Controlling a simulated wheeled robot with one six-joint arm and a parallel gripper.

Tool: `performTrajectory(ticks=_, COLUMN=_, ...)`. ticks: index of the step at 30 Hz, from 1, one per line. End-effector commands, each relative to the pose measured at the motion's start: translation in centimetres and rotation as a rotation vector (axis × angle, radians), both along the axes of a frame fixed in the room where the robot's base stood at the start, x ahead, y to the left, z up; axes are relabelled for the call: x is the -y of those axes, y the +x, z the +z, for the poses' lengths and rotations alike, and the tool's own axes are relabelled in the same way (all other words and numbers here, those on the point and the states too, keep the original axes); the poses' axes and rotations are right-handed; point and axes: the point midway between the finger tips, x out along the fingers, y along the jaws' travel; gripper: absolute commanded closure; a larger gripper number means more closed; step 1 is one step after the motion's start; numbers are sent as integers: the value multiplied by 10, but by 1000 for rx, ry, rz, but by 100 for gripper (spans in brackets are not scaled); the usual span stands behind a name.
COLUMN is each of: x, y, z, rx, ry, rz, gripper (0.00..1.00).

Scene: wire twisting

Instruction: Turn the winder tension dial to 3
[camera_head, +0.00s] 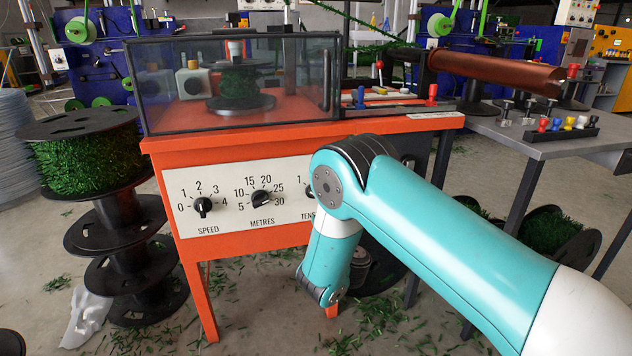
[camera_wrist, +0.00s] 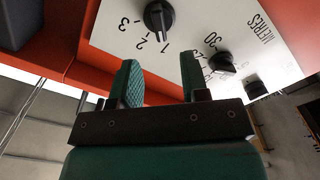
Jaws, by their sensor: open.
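The tension dial (camera_wrist: 158,15) is a round black knob on a white panel, at the top of the wrist view, with 1, 2 and 3 printed around it. The panel appears upside down there. Its pale pointer mark appears to be near 1. My gripper (camera_wrist: 160,76) is open and empty, its two green fingers apart and short of the dial in the picture. In the head view my arm covers most of the tension dial; only its 1 and part of its label show beside the arm. My fingers are hidden in that view.
The white panel (camera_head: 230,225) on the orange winder (camera_head: 300,150) also has a speed dial (camera_head: 203,205) and a metres dial (camera_head: 262,199). A clear cover (camera_head: 230,85) stands above. Stacked black spools (camera_head: 115,215) are at left, a grey table (camera_head: 535,145) at right.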

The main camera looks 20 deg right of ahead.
Motion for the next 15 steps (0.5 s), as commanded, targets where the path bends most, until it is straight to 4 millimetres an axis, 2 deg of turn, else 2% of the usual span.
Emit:
performTrajectory(ticks=1, x=0, y=2, z=7, rx=-1, ry=-1, rz=0, gripper=58)
performTrajectory(ticks=12, x=3, y=10, z=6, rx=-1, ry=-1, rz=0, gripper=58)
performTrajectory(ticks=15, x=5, y=24, z=-1, rx=3, ry=5, rz=-6, gripper=58)
